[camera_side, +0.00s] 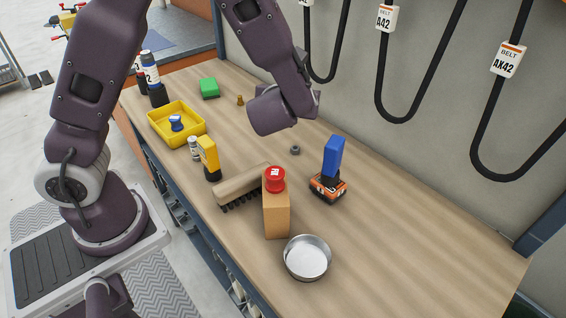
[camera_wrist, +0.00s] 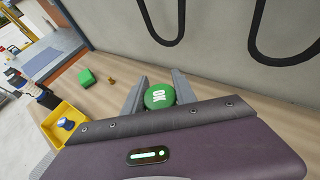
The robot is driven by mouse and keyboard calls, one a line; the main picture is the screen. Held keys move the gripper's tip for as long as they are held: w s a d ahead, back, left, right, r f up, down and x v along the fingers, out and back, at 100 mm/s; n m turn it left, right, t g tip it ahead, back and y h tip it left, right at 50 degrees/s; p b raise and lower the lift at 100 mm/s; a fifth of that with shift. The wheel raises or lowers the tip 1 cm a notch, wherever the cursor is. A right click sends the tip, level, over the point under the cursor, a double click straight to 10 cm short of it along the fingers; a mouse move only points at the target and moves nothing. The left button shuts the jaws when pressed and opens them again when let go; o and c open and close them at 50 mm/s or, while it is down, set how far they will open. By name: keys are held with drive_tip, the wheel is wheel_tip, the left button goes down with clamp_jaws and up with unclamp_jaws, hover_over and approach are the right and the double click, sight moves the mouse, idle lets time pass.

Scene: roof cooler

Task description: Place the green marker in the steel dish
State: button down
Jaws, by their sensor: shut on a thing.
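The green marker (camera_wrist: 160,96), a round green piece with white lettering on its face, is between the two fingers of my gripper (camera_wrist: 160,82) in the wrist view. The fingers are shut on it. In the side view my gripper (camera_side: 272,110) is above the back part of the bench; its fingers and the marker are hidden there. The steel dish (camera_side: 307,262) is round, shallow and empty. It stands at the front of the bench, well apart from my gripper, and is not in the wrist view.
A cardboard-brown block (camera_side: 276,217) with a red round piece (camera_side: 274,179) on top stands beside the dish. A brush (camera_side: 240,184), blue-and-orange tool (camera_side: 331,171) and yellow-and-black tool (camera_side: 209,158) are near it. A yellow tray (camera_side: 160,130) is farther left. The bench's right side is clear.

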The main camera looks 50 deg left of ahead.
drive_tip(key=s+d+r+m+t+h, duration=0.2)
drive_tip(key=d+r+m+h, duration=0.15)
drive_tip(key=d, duration=0.35)
drive_tip(key=n+g+y, duration=0.9)
drive_tip(key=n+g, duration=0.3)
drive_tip(key=n, duration=0.2)
hover_over(235, 141)
wheel_tip(235, 141, down, 12)
wheel_tip(235, 141, down, 10)
drive_tip(key=shift+r, duration=0.1)
drive_tip(key=shift+f, duration=0.2)
drive_tip(key=c, duration=1)
unclamp_jaws()
drive_tip(key=shift+f, duration=0.1)
